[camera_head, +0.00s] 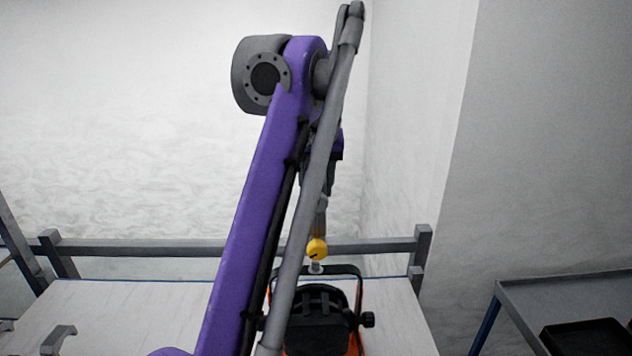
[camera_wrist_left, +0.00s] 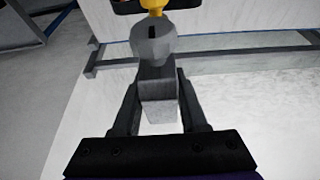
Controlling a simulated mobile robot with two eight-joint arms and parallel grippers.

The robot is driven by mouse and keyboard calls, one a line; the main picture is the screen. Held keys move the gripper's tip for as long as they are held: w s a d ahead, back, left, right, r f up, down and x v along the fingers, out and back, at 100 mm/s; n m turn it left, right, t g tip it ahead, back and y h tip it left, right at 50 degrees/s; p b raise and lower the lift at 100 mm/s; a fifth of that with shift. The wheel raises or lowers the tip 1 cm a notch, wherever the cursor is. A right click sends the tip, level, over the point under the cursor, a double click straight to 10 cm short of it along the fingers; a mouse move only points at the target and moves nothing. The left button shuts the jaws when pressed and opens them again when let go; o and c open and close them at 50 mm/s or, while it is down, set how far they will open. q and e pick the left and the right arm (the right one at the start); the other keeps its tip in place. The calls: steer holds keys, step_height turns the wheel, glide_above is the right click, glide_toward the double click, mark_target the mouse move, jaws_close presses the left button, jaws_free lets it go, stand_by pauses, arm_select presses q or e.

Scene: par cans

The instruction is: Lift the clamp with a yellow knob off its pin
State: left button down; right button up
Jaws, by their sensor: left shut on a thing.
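The clamp with a yellow knob (camera_head: 317,249) is near the middle of the head view, above the lamp. Its grey body (camera_wrist_left: 156,45) shows in the wrist view, with the yellow knob at the top edge. My left gripper (camera_wrist_left: 158,88) is shut on the clamp's grey body, one finger on each side. In the head view my left gripper (camera_head: 320,200) is partly hidden by my purple arm. A pale piece below the knob meets the dark lamp bracket (camera_head: 345,270). I cannot tell whether the clamp is still on its pin. My right gripper is not in view.
The black and orange lamp (camera_head: 318,330) stands below the clamp on the white table (camera_head: 150,300). A grey rail (camera_head: 140,247) runs along the back. A grey clamp (camera_head: 58,339) lies at the left front. A cart (camera_head: 570,292) with a black item stands right.

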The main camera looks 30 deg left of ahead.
mark_target(319, 226)
arm_select(q)
steer(key=shift+f+b, duration=0.7)
steer(key=shift+f, duration=0.8)
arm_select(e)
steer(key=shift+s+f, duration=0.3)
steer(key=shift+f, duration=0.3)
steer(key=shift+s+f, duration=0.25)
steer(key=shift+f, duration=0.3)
